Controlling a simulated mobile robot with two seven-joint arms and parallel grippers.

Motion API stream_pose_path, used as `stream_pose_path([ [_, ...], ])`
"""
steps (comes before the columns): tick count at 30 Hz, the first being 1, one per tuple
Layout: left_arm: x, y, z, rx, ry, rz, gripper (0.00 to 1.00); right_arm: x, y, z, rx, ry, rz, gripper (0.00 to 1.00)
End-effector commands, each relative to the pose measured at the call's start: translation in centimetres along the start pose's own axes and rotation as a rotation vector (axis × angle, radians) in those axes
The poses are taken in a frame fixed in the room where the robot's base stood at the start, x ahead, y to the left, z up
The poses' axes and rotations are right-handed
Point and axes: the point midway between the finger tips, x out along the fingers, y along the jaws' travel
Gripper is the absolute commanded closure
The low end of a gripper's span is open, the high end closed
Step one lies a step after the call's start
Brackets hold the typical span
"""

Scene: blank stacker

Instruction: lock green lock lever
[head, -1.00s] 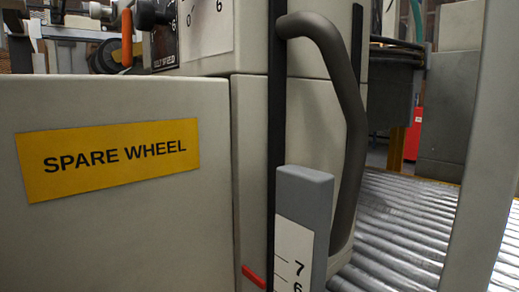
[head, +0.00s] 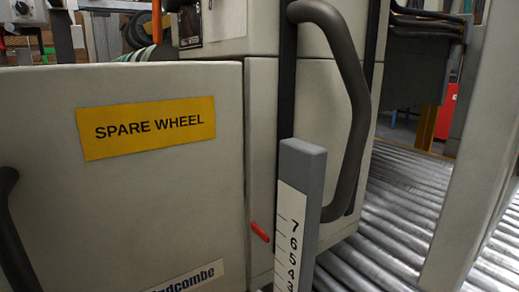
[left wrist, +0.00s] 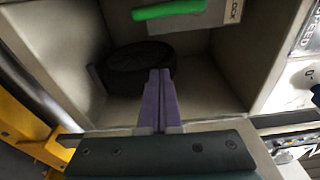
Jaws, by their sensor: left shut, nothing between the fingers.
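In the left wrist view, a green lever (left wrist: 170,9) lies nearly level at the top edge, on the back wall of an open pale compartment. Beside it is a white label (left wrist: 232,12) with lettering that reads like "LOCK", partly cut off. My left gripper (left wrist: 160,73) has purple fingers pressed together and empty. They point into the compartment, below the lever in the picture and apart from it. The head view shows neither the green lever nor either gripper.
A dark round object (left wrist: 138,66) sits in the compartment. In the head view stand a cabinet with a yellow "SPARE WHEEL" sign (head: 146,127), a large dark handle (head: 352,110), a numbered grey post (head: 300,170), a red lever (head: 259,232) and a roller conveyor (head: 405,190).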

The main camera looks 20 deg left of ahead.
Motion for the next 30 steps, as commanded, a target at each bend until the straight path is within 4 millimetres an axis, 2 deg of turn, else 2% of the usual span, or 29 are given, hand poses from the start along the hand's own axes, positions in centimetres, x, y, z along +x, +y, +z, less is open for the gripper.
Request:
stream_pose_path([
  [1,-1.3,-0.4,0.1,0.000,-0.003,0.005,1.00,-0.9,0.0,-0.3,-0.001,0.000,0.000,0.26],
  [3,-2.7,-0.3,0.1,0.000,-0.003,0.005,1.00,-1.3,0.0,-0.4,-0.001,0.001,-0.001,0.26],
  [10,-5.5,-0.2,0.1,0.001,-0.002,-0.001,1.00,-2.0,-0.3,-0.7,0.005,0.003,-0.012,0.26],
  [15,-6.0,-0.1,0.1,0.003,-0.001,-0.001,1.00,-2.0,-0.3,-0.7,0.005,0.003,-0.010,0.26],
  [30,-6.0,-0.1,0.1,0.003,-0.001,-0.001,1.00,-2.0,-0.2,-0.7,0.004,0.003,-0.008,0.26],
])
